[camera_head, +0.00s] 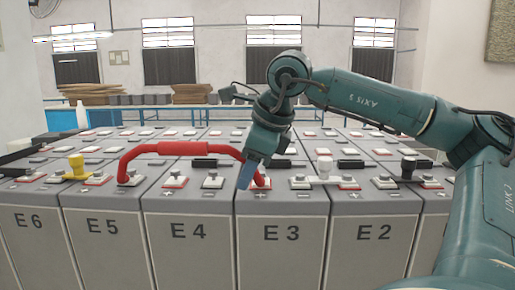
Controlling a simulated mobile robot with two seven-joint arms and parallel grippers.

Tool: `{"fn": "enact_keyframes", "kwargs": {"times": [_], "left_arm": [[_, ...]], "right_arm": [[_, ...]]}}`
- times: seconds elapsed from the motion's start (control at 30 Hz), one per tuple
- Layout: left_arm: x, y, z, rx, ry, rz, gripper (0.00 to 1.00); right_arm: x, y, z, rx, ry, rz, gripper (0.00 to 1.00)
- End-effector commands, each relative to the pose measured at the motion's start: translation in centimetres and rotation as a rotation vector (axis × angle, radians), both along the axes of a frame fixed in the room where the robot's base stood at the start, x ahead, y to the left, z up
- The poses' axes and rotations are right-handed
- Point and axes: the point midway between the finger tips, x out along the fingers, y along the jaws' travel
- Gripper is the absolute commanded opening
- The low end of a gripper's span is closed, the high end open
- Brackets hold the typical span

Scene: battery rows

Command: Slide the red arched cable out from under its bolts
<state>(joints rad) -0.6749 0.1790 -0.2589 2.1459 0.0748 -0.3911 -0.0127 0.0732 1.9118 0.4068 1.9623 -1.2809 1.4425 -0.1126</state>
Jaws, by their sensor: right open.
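The red arched cable (180,148) spans over the battery tops from a bolt post on E5 (128,177) to a bolt post on E3 (262,180), passing above E4. Its middle is a thicker red sleeve, and both ends slope down to the terminals. My right gripper (248,173) points down at the cable's right end, with its blue fingers in front of the lower right leg. It is open. I cannot tell whether the fingers touch the cable. The fingers partly hide the right end and its bolt. My left gripper is not in view.
Several black bars and terminals cover the rows behind. A white bottle (82,115) stands at back left.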

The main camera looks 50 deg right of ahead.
Motion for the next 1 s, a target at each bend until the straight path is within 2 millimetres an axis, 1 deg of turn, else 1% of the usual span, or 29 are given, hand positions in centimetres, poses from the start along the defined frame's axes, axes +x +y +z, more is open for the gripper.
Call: {"fn": "enact_keyframes", "kwargs": {"times": [0.03, 0.17, 0.47, 0.9, 0.97, 1.0], "left_arm": [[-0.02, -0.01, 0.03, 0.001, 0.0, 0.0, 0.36], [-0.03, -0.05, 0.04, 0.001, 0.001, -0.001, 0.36], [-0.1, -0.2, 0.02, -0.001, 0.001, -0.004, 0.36], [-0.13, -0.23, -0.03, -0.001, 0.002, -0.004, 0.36], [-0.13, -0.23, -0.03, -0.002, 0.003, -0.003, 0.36], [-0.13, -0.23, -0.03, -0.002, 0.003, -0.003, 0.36]], "right_arm": [[0.21, 0.01, -0.46, 0.0, 0.001, 0.001, 0.41], [0.49, 0.02, -1.07, 0.001, 0.001, 0.001, 0.41], [0.57, 0.01, -1.17, 0.001, -0.001, 0.0, 0.4], [0.56, 0.01, -1.13, 0.001, -0.001, 0.0, 0.04], [0.56, 0.01, -1.13, 0.001, -0.001, 0.0, 0.0], [0.55, 0.01, -1.12, 0.001, -0.001, 0.0, 0.0]]}}
